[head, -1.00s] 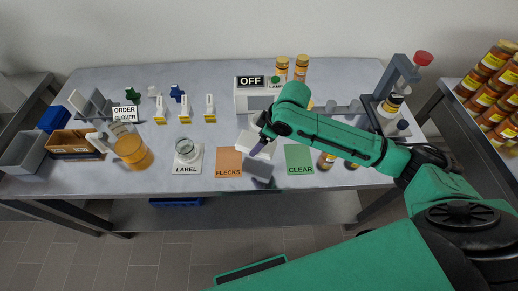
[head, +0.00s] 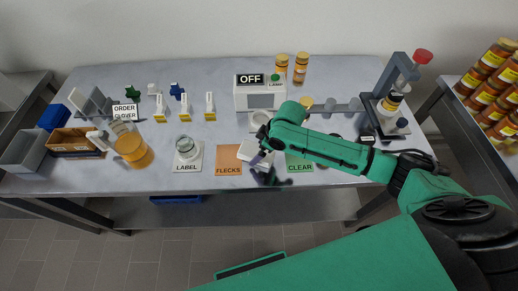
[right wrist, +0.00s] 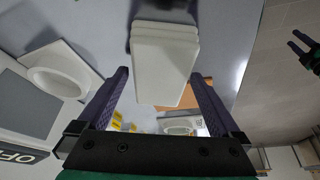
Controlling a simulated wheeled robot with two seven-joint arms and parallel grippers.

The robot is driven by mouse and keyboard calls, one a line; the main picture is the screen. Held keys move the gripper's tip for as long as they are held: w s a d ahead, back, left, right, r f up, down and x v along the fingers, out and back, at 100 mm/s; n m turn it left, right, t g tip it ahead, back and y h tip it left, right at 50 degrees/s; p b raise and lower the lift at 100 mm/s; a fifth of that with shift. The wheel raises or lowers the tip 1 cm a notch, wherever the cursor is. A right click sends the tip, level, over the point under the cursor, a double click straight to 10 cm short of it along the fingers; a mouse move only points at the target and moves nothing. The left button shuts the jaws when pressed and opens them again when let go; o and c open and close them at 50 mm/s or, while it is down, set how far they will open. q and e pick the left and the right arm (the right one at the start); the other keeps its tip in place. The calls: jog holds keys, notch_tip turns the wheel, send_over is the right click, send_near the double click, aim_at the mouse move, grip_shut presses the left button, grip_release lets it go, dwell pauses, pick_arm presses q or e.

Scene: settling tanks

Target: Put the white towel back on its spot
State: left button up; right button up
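The white towel (right wrist: 165,62) is a folded, layered block in the right wrist view, over grey bench and the edge of an orange mat. In the head view it shows as a pale patch (head: 250,153) beside the FLECKS mat, partly behind my right gripper (head: 261,156). In the right wrist view that gripper (right wrist: 160,75) has its fingers apart, one on each side of the towel's near end; contact is unclear. My left gripper (right wrist: 303,44) appears at that view's right edge over the floor, its dark fingers apart and empty. The towel's spot is not identifiable.
The orange FLECKS mat (head: 228,160) lies left of the towel and the green CLEAR mat (head: 299,166) right. A jar (head: 186,149) stands on the LABEL mat. The OFF lamp box (head: 258,100) stands behind. Bench between the jug (head: 131,147) and the LABEL mat is clear.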

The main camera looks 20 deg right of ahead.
jog(key=shift+r, duration=0.35)
jog(key=v, duration=1.2)
jog(key=shift+b, duration=0.45)
jog(key=shift+w+f, duration=0.1)
